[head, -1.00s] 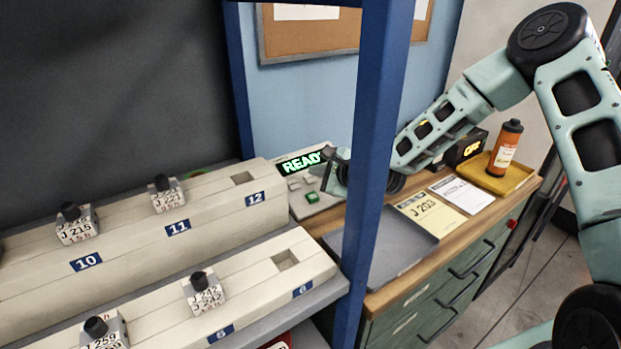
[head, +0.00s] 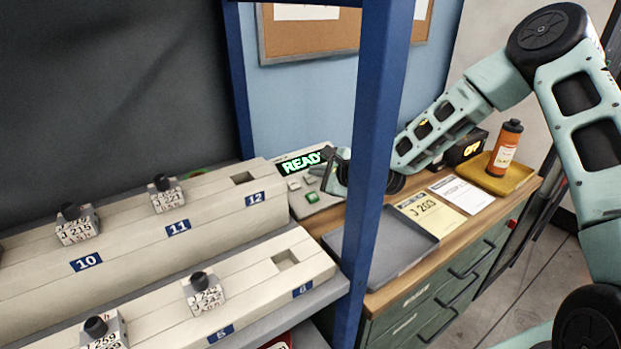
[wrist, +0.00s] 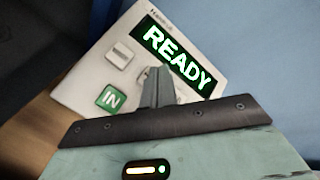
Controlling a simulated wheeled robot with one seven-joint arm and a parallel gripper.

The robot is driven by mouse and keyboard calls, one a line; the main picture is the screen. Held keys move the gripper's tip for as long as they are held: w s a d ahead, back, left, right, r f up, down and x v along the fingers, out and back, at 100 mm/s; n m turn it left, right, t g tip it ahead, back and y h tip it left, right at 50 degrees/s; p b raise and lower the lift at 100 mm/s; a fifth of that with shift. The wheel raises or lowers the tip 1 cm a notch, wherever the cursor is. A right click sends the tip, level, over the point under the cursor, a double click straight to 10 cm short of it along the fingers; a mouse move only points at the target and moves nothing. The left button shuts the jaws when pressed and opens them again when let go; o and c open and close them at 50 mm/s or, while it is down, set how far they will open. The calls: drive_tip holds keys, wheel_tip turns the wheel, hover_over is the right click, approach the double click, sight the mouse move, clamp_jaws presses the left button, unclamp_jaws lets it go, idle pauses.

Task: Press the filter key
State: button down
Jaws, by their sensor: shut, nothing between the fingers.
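The pale control unit (head: 325,209) stands on the wooden bench behind the blue post, its display (head: 302,161) lit green with READY. In the wrist view the unit (wrist: 135,27) shows a grey key (wrist: 119,55) and a green key (wrist: 111,98) marked IN. The head view shows small pale keys (head: 294,184) and the green key (head: 312,197). No key label reading filter is legible. My gripper (wrist: 157,74) is shut and empty, over the unit just below the display. Its fingers hide part of the panel; contact with a key cannot be told.
The blue post (head: 369,160) stands in front of my gripper. A grey tray (head: 400,255), papers (head: 430,215), an OFF display box (head: 465,149) and an orange bottle (head: 504,150) on a yellow tray (head: 519,178) are right. Stepped racks (head: 230,222) with labelled blocks fill the left.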

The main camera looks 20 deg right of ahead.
drive_tip(key=shift+w+f, duration=0.2)
drive_tip(key=shift+f, duration=0.15)
drive_tip(key=shift+w+a+f+b, duration=0.1)
drive_tip(key=shift+f+b, duration=0.3)
drive_tip(key=shift+b, duration=0.15)
idle(0.6)
drive_tip(key=shift+r, duration=0.15)
drive_tip(key=shift+s+r+p, duration=0.3)
drive_tip(key=shift+r+p, duration=0.3)
drive_tip(key=shift+r, duration=0.1)
drive_tip(key=r+p, duration=0.1)
drive_tip(key=s+r+p, duration=0.1)
drive_tip(key=r, duration=0.1)
drive_tip(key=r+p, duration=0.1)
drive_tip(key=shift+s+d+r+p, duration=0.25)
drive_tip(key=shift+s+d+p, duration=0.1)
drive_tip(key=shift+s+d, duration=0.05)
idle(0.8)
